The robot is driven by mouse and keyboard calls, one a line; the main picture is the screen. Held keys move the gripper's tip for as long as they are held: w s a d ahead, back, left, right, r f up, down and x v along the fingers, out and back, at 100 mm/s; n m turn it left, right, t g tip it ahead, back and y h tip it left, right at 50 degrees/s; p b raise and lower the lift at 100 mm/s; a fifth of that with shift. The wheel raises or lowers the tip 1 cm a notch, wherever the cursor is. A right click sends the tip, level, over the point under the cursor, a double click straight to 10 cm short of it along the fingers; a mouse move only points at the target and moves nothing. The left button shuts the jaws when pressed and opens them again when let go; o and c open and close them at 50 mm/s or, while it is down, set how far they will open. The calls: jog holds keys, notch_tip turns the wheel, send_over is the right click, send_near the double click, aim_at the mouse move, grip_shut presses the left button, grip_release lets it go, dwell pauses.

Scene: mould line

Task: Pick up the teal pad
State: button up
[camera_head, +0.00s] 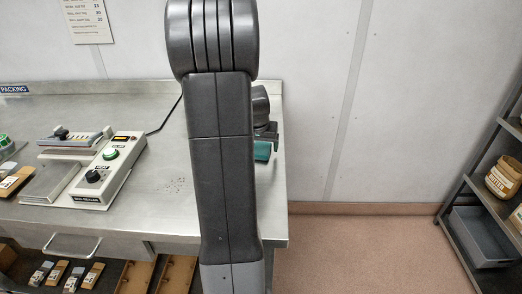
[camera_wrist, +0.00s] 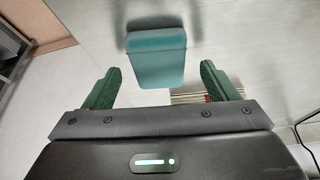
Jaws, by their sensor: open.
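The teal pad (camera_wrist: 156,62) lies on the steel table in the wrist view, a rounded block with a darker band along its far edge. My gripper (camera_wrist: 161,78) is open, with its two green fingers apart, one to each side of the pad's near end. No contact with the pad shows, and the gap in height is hard to judge. In the head view a small part of the teal pad (camera_head: 262,151) shows near the table's right edge, below my gripper. My arm hides the rest there.
The steel table (camera_head: 160,215) carries a heat sealer (camera_head: 101,172) with a cable on the left. A striped item (camera_wrist: 190,96) lies partly behind the right finger. A shelf rack with a grey bin (camera_head: 482,237) and jars stands at the right, across open floor.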

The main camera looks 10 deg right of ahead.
jog(key=shift+w+d+f, duration=0.15)
jog(key=shift+w+f, duration=0.1)
jog(key=shift+f, duration=0.3)
jog(key=c, duration=1.1)
jog(key=shift+o, duration=0.2)
notch_tip(320, 180, up, 10)
jog(key=o, duration=0.4)
jog(key=c, duration=0.3)
jog(key=shift+s, duration=0.1)
jog(key=shift+c, duration=0.2)
